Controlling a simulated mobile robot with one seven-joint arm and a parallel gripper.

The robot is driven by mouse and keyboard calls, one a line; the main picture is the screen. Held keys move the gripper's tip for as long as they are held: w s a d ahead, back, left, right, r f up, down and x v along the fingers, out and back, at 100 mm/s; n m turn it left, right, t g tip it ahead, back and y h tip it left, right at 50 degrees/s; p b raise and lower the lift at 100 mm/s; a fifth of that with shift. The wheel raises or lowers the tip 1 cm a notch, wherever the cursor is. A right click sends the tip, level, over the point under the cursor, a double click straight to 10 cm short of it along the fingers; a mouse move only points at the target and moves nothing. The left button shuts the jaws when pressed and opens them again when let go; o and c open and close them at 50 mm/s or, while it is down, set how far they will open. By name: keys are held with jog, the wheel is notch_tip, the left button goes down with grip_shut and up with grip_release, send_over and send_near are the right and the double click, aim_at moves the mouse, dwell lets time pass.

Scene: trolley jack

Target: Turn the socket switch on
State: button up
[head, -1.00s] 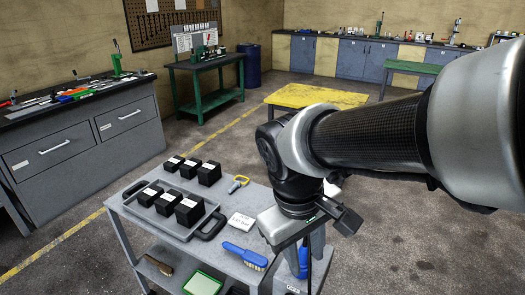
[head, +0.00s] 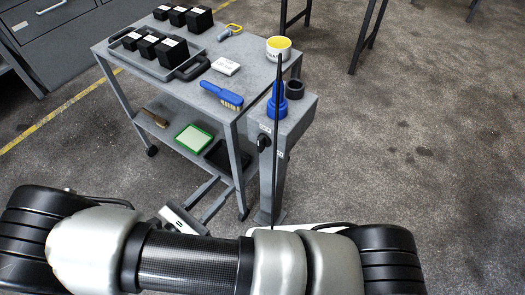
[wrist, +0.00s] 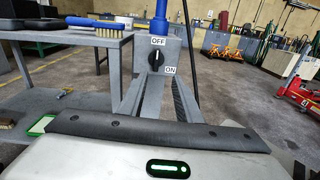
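The socket switch is a black rotary knob (head: 263,142) on the side of a grey post (head: 293,128). In the wrist view the knob (wrist: 156,61) sits between an OFF label above and an ON label at its lower right. Its white mark appears to point up, toward OFF. My gripper (head: 223,186) is open and empty, low and to the left of the knob in the head view. In the wrist view its two fingers (wrist: 156,82) reach toward the post, apart, with their tips just below the knob. I see no contact with it.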

send_near(258, 146)
jog(key=shift+n+t, duration=0.4)
jog(key=b+x, duration=0.1)
jog(key=x, duration=0.8)
jog(key=shift+s+d+f, duration=0.15)
jog(key=shift+s, duration=0.05)
grip_shut()
